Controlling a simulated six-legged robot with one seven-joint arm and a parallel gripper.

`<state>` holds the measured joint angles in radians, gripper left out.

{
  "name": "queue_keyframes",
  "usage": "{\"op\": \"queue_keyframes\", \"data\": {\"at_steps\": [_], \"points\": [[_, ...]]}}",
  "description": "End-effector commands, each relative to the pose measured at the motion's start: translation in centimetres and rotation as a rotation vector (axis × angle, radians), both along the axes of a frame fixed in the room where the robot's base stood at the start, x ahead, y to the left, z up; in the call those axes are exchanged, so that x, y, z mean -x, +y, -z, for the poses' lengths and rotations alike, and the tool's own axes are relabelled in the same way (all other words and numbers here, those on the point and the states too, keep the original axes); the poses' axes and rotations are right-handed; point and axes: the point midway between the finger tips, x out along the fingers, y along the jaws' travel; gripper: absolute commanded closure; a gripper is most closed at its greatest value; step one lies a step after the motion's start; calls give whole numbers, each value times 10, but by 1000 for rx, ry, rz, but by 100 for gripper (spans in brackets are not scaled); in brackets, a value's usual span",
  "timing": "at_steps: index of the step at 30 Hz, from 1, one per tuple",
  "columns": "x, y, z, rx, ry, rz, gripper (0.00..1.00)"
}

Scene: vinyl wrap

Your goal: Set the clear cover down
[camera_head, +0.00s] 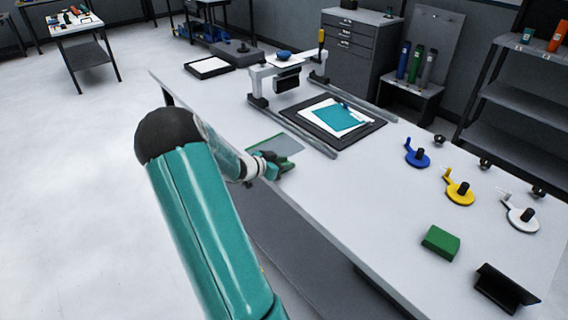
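A thin, see-through grey-green sheet, which looks like the clear cover (278,143), shows at the near edge of the long white table, left of the rail frame. My gripper (281,164) is at the sheet's near side, and its dark and green end overlaps or adjoins the sheet's edge. The fingers are too small and partly hidden to tell whether they are shut on it. I cannot tell whether the sheet rests on the table or hovers just above it. A teal sheet on a white one (335,117) lies on a black mat (370,131) between the rails.
A grey gantry (264,78) spans the two rails (300,132). Blue (419,159), yellow (459,193) and white (521,216) round-based tools stand at the right. A green block (440,242) and black holder (505,287) sit nearer. The table is bare between block and rails.

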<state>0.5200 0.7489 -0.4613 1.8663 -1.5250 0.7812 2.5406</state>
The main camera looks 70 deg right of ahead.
Motion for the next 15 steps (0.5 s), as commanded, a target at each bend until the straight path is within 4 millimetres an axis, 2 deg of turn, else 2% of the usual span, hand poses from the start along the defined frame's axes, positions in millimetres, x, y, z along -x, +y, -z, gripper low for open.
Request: {"op": "queue_keyframes", "data": {"at_steps": [5, 15], "points": [[-7, 12, -8, 1, -1, -3, 74], [-38, 72, -35, 1, -2, -3, 74]]}}
